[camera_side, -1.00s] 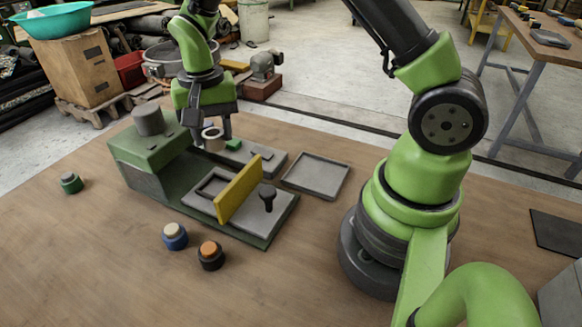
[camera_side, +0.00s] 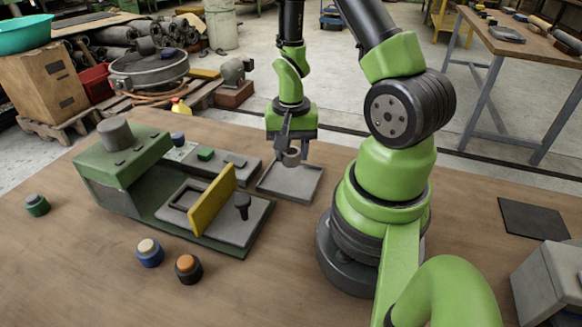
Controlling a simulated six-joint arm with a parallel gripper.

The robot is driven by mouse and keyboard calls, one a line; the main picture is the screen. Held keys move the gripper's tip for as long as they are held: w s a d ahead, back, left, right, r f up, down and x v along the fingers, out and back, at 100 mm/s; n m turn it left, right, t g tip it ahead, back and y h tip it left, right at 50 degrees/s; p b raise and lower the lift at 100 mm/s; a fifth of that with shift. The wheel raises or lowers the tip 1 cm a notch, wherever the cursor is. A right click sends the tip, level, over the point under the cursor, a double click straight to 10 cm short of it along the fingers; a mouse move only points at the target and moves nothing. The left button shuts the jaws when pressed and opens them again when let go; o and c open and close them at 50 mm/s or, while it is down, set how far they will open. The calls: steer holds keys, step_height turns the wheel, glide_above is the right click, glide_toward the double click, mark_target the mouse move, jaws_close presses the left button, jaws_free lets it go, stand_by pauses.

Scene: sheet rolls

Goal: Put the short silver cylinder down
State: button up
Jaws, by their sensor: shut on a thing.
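My gripper (camera_side: 292,152) is shut on the short silver cylinder (camera_side: 291,158), a small grey ring-like piece with a paler end. It holds the cylinder over the back part of the shallow grey tray (camera_side: 291,188). Whether the cylinder touches the tray cannot be told from this view. The fingers hide part of the cylinder. The bare front part of the tray shows clear.
A green machine (camera_side: 120,165) with a yellow upright plate (camera_side: 212,201) and a black knob (camera_side: 242,204) stands left of the tray. A dark flat mat (camera_side: 533,218) lies at the right.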

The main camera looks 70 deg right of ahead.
mark_target(291, 166)
steer(key=shift+f, duration=2.25)
steer(key=shift+f, duration=0.15)
steer(key=o, duration=1.1)
